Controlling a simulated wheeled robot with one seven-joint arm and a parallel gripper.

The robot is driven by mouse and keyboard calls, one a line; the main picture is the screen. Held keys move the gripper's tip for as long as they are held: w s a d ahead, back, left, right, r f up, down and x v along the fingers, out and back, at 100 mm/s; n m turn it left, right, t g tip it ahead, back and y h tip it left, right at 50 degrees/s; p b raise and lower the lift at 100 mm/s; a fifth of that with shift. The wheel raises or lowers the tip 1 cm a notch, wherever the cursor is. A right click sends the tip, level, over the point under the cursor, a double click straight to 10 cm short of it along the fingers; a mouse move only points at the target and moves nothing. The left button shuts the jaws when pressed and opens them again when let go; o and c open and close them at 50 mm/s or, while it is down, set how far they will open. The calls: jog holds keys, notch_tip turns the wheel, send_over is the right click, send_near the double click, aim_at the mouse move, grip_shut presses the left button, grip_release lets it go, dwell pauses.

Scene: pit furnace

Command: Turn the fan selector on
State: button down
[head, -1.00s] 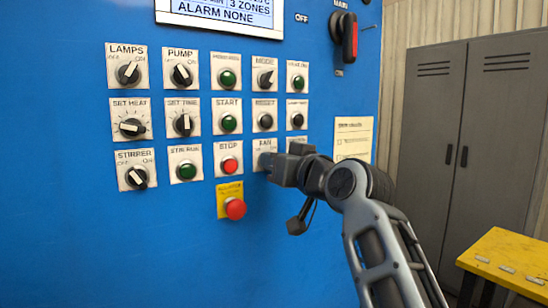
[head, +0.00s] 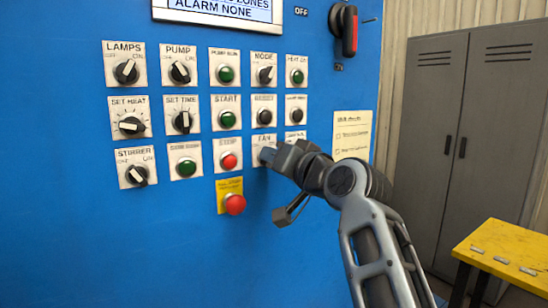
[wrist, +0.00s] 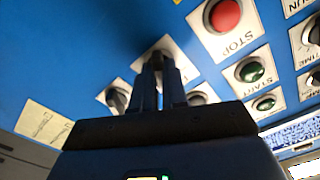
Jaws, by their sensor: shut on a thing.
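My gripper (head: 268,155) is at this plate and covers most of the knob. In the wrist view my gripper's two fingers (wrist: 160,72) are closed around the dark fan knob (wrist: 157,54). The fingers hide much of the knob, so I cannot tell which way its pointer faces.
The red STOP button (head: 229,160) is close on the left, and the red emergency button (head: 235,204) is below left. Another control plate (head: 296,135) is partly hidden behind my gripper. A grey locker (head: 440,130) and a yellow table (head: 500,250) stand at right.

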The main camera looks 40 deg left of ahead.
jog(key=c, duration=1.2)
grip_release()
jog(key=shift+o, duration=0.2)
jog(key=b+v, duration=0.1)
jog(key=v, duration=0.6)
jog(key=shift+d+b, duration=0.4)
jog(key=shift+s, duration=0.15)
